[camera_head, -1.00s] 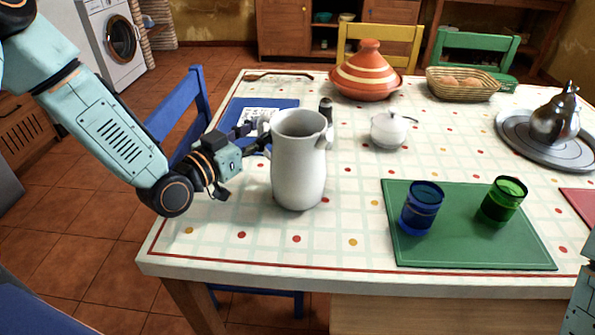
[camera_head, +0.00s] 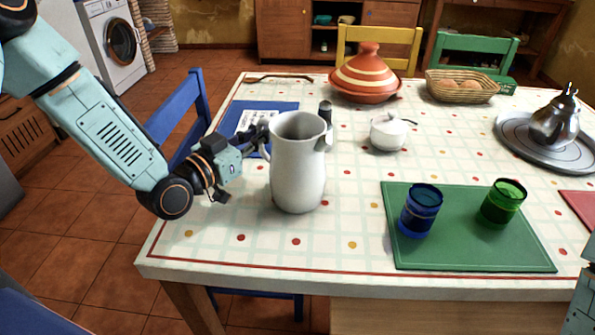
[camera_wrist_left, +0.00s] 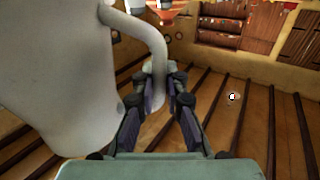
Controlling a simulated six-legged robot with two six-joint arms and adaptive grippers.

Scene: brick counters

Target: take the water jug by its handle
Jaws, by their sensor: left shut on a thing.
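The water jug (camera_head: 298,172) is a pale grey-white pitcher standing upright on the table near its left side. Its handle (camera_wrist_left: 153,45) shows in the left wrist view, curving down from the jug's body (camera_wrist_left: 60,70). My left gripper (camera_head: 262,138) reaches the jug from the left. In the left wrist view its two fingers (camera_wrist_left: 160,88) are closed on the lower part of the handle, one on each side. In the head view the jug hides part of the grip. Only a bit of my right arm shows at the right edge, and its gripper is out of view.
A green mat (camera_head: 468,252) with a blue glass (camera_head: 420,212) and a green glass (camera_head: 503,203) lies to the right. A white sugar bowl (camera_head: 389,133) and a tagine (camera_head: 366,76) stand behind. A blue chair (camera_head: 190,110) is at the left. The front-left tabletop is clear.

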